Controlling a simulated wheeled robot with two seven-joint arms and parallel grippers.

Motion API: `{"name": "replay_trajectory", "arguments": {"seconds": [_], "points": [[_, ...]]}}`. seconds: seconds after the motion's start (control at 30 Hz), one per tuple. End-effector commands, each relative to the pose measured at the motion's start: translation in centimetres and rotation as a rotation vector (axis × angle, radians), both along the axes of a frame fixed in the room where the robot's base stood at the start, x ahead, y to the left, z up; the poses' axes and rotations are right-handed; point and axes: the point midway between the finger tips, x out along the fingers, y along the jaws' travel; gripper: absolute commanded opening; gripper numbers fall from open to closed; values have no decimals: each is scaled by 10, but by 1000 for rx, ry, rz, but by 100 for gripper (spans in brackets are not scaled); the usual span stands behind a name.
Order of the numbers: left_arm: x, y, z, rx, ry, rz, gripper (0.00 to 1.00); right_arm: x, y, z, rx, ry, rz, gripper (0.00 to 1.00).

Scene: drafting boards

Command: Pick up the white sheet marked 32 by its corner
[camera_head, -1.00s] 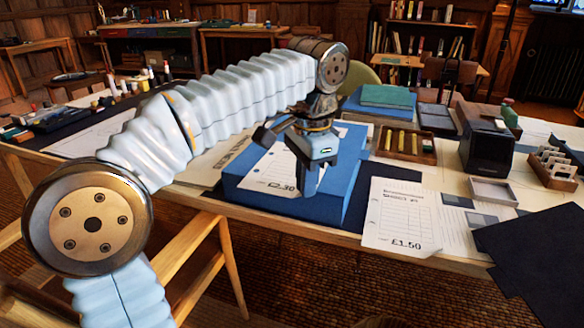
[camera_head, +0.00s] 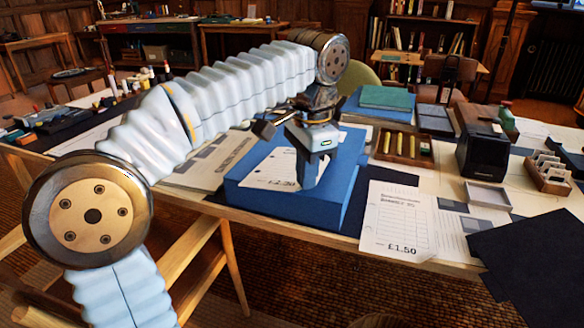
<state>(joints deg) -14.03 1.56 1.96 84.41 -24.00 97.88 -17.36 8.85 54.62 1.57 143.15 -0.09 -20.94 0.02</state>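A white sheet (camera_head: 275,168) lies on top of a blue box (camera_head: 240,195) on the table; its lower edge reads "£2.30". Another white sheet (camera_head: 398,218) lies flat on the table to the right of the box, with a printed heading, a grid and "£1.50". The headings are too small to tell surely which sheet is marked 32. My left gripper (camera_head: 308,182) points down over the right part of the box, covering part of the sheet there. The gap between its fingers does not show, and contact with the sheet cannot be told. My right gripper is not in view.
A wooden tray (camera_head: 402,160) with yellow bars, a black box (camera_head: 484,152), a pale shallow tray (camera_head: 488,194) and a card rack (camera_head: 549,185) stand behind and right. A dark sheet (camera_head: 530,250) lies at the right. A wooden chair (camera_head: 190,250) stands in front of the table.

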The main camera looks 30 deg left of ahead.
Motion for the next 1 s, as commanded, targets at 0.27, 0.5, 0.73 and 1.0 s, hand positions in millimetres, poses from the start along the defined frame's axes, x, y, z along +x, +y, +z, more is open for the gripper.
{"name": "replay_trajectory", "arguments": {"seconds": [0.27,0.5,0.73,1.0], "points": [[0,0,19,0,0,0,0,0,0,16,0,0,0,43],[1,0,30,0,-1,-1,0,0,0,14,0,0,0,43],[0,0,40,0,-1,-1,0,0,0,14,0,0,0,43],[0,0,42,0,0,-1,0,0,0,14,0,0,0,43]]}}
